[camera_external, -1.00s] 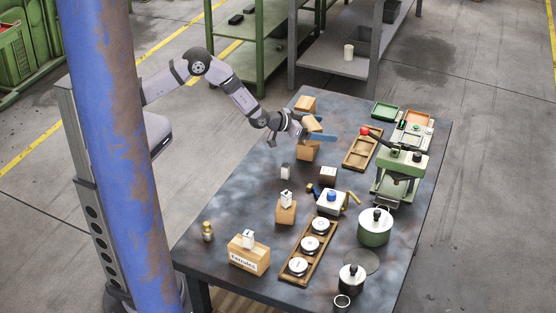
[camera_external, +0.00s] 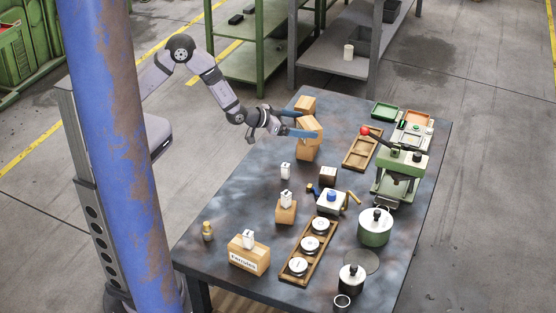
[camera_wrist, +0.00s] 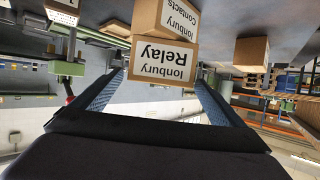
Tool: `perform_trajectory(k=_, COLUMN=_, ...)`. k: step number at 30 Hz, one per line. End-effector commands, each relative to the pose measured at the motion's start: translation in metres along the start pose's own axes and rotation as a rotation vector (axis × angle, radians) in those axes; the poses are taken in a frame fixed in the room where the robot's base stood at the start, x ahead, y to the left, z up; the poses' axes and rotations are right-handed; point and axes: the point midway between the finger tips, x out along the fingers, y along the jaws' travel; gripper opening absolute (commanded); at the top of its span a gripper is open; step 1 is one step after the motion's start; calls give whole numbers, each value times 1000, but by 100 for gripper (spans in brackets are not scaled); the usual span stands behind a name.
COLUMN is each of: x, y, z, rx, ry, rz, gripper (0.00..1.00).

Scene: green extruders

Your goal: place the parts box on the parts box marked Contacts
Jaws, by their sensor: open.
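A cardboard parts box labelled Relay (camera_wrist: 163,62) sits on top of the parts box marked Contacts (camera_wrist: 180,15), which appears inverted in the wrist view. In the external view the upper box (camera_external: 310,127) sits turned a little relative to the lower Contacts box (camera_external: 306,154), which stands on the table. My gripper (camera_external: 305,124) is open, with its blue fingers at the left side of the upper box. In the wrist view the fingers spread to either side of the Relay box, with a gap between box and palm.
Another cardboard box (camera_external: 305,103) stands just behind the stack. A wooden tray (camera_external: 361,149) and a green press (camera_external: 402,170) are to the right. Small white items, the Ferrules box (camera_external: 249,256) and pots stand nearer the front. The table left of the stack is clear.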

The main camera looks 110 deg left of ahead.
Motion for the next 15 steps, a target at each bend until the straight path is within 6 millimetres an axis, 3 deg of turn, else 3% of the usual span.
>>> perform_trajectory(k=6, x=-26, y=0, z=0, rx=-1, ry=1, rz=0, gripper=93)
perform_trajectory(k=15, x=-37, y=0, z=0, rx=-1, ry=0, rz=0, gripper=93)
